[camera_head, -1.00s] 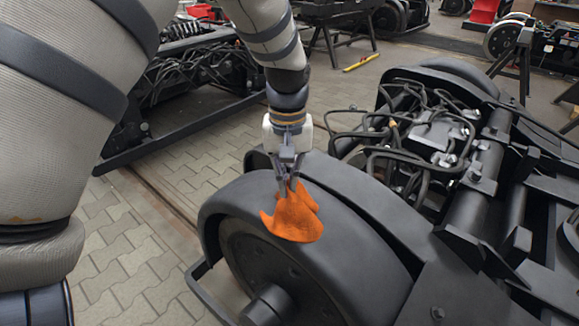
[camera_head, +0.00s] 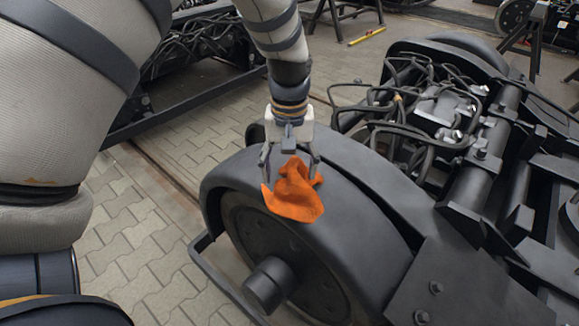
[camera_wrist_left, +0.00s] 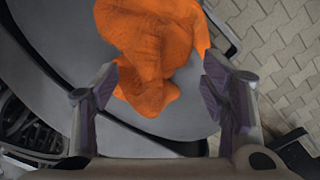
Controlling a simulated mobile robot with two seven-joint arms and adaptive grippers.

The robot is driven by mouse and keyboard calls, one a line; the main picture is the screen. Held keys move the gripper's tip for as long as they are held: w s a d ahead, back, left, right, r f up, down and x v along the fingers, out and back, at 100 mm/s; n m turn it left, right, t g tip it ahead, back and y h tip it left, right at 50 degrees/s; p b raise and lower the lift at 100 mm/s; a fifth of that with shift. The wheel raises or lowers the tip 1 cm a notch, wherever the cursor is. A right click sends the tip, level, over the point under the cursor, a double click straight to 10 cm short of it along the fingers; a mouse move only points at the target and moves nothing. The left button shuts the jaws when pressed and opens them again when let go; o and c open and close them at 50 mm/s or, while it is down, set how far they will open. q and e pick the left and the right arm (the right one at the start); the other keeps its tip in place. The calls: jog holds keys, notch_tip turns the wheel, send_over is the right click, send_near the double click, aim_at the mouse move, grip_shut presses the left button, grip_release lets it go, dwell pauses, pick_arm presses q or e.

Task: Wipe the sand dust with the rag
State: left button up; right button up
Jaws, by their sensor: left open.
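The orange rag (camera_head: 294,193) lies crumpled on top of the dark curved wheel cover (camera_head: 362,196) of the near bogie, draping a little over its edge. It also shows in the left wrist view (camera_wrist_left: 152,48). My left gripper (camera_head: 290,172) is open, pointing down, with a finger on each side of the rag. I cannot make out any sand dust on the cover. My right gripper is not in view.
Black hoses and cables (camera_head: 400,115) rise from the bogie frame to the right of the wheel cover. A second bogie (camera_head: 200,50) stands behind on the left. A yellow level (camera_head: 367,36) lies on the paved floor (camera_head: 135,215). Open floor lies left of the wheel.

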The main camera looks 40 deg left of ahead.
aim_at(289, 190)
pick_arm(q)
jog(key=shift+f, duration=1.7)
jog(key=shift+s+f, duration=0.1)
jog(key=shift+s, duration=0.05)
grip_shut()
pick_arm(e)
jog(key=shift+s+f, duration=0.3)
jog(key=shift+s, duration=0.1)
